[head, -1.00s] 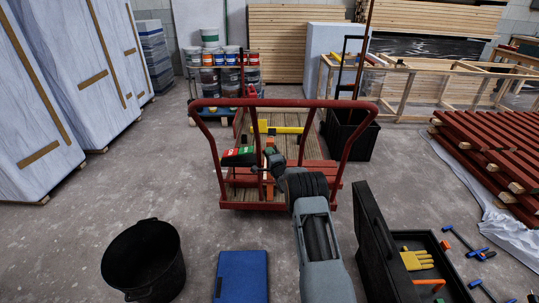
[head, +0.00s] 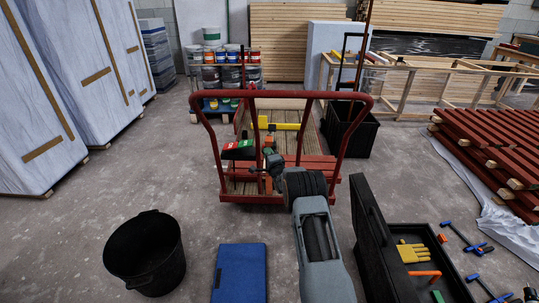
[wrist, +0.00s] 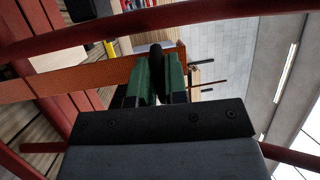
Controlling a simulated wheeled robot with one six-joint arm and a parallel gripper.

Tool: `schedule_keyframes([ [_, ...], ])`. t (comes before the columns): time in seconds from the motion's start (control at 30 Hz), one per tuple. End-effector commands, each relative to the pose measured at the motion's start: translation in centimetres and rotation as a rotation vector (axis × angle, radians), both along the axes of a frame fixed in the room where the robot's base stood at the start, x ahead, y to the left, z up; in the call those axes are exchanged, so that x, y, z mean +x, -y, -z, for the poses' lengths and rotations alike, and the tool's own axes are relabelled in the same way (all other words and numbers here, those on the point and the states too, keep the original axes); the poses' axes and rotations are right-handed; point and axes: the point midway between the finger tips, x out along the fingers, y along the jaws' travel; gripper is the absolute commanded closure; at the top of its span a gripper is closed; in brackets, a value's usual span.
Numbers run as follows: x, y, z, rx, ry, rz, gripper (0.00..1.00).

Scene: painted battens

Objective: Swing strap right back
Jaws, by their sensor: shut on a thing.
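An orange strap (head: 268,186) runs down at the red-framed trolley (head: 352,130). In the wrist view the strap (wrist: 62,82) crosses from the left edge to my gripper, with an orange part showing again just right of the fingers. My gripper (head: 256,168) is low within the trolley's handle frame. In the wrist view my gripper (wrist: 156,72) has its green-padded fingers close together around a dark, narrow piece. Whether that piece belongs to the strap I cannot tell; the grip point is mostly hidden.
The trolley's red handle bar (head: 280,94) arches over my gripper. A black bucket (head: 145,252), a blue case (head: 239,274) and an open black toolbox (head: 376,245) lie near me. Red battens (head: 490,160) are stacked at right.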

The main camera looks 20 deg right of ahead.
Motion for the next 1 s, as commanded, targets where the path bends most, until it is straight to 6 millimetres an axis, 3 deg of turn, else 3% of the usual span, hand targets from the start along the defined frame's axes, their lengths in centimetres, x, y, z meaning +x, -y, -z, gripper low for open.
schedule_keyframes([
  [0.1, 0.1, -0.1, -0.2, 0.001, 0.004, -0.002, 1.00],
  [0.13, 0.1, -0.1, -0.2, 0.001, 0.004, -0.002, 0.84],
  [0.37, 0.0, 0.1, -0.1, 0.000, 0.002, 0.000, 0.63],
  [0.73, -0.8, 0.0, -0.1, 0.000, 0.000, -0.002, 0.63],
  [1.0, -5.4, 0.0, 0.4, 0.000, -0.002, -0.001, 0.63],
])
